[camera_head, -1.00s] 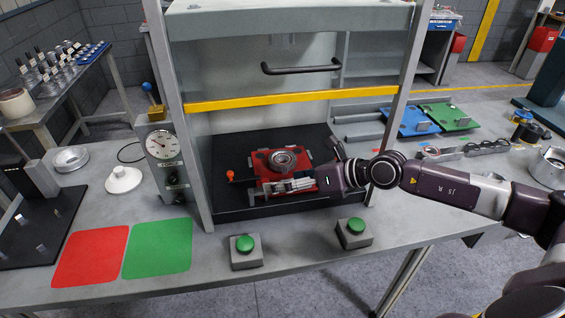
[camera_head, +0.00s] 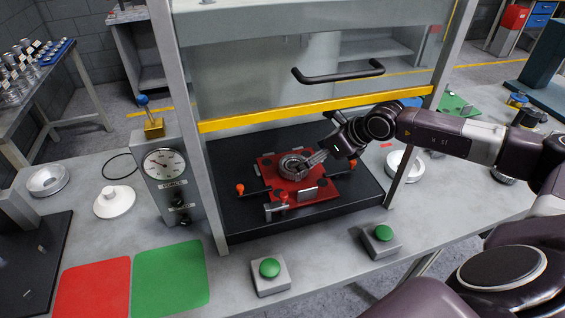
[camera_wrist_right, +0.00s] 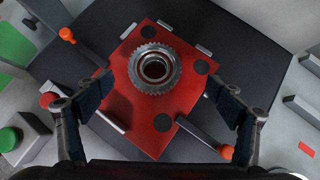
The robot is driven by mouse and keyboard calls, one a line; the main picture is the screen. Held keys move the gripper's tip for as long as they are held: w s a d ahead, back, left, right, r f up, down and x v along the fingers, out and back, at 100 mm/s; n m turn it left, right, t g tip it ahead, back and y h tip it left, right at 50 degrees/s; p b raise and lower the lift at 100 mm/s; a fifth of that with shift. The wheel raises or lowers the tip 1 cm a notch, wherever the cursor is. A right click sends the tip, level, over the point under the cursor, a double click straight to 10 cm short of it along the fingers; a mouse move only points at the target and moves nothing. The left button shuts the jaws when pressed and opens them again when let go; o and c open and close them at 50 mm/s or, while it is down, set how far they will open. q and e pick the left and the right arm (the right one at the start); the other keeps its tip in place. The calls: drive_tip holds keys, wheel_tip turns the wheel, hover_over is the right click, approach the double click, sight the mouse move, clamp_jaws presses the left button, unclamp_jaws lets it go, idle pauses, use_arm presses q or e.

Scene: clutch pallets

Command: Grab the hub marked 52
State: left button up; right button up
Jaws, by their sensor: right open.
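A grey metal toothed hub (camera_head: 293,166) sits on a red pallet plate (camera_head: 318,192) inside the press frame. In the right wrist view the hub (camera_wrist_right: 154,69) stands on the red plate (camera_wrist_right: 150,135) with its round bore facing up; I cannot read a number on it. My right gripper (camera_head: 318,160) reaches in from the right, close to the hub. In the right wrist view its two fingers (camera_wrist_right: 152,95) are spread wide, on either side of the plate and apart from the hub, with nothing between them touching. My left gripper is not in view.
The press has a yellow bar (camera_head: 310,109) and a black handle (camera_head: 338,74) above the opening. Orange-tipped clamps (camera_head: 240,188) stand around the plate. A gauge box (camera_head: 168,175), two green buttons (camera_head: 270,268) and red (camera_head: 93,287) and green mats (camera_head: 171,277) lie around it.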

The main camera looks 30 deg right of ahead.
sight(290, 165)
drive_tip(key=shift+w+a+f, duration=0.1)
drive_tip(key=shift+w, duration=0.1)
drive_tip(key=shift+p+x, duration=0.5)
drive_tip(key=shift+x, duration=0.25)
drive_tip(key=shift+w+a+f, duration=0.1)
drive_tip(key=shift+a+f, duration=0.05)
drive_tip(key=shift+f, duration=0.15)
drive_tip(key=p+x, duration=0.1)
drive_tip(key=x, duration=0.1)
drive_tip(key=p+x, duration=0.1)
drive_tip(key=x, duration=0.1)
drive_tip(key=shift+a+f+p, duration=0.1)
drive_tip(key=shift+a+p, duration=0.2)
drive_tip(key=shift+a, duration=0.05)
drive_tip(key=shift+w+f, duration=0.15)
drive_tip(key=shift+f, duration=0.2)
drive_tip(key=c, duration=1.7)
drive_tip(key=shift+w+r, duration=0.1)
drive_tip(key=shift+r, duration=0.1)
drive_tip(key=shift+c, duration=0.9)
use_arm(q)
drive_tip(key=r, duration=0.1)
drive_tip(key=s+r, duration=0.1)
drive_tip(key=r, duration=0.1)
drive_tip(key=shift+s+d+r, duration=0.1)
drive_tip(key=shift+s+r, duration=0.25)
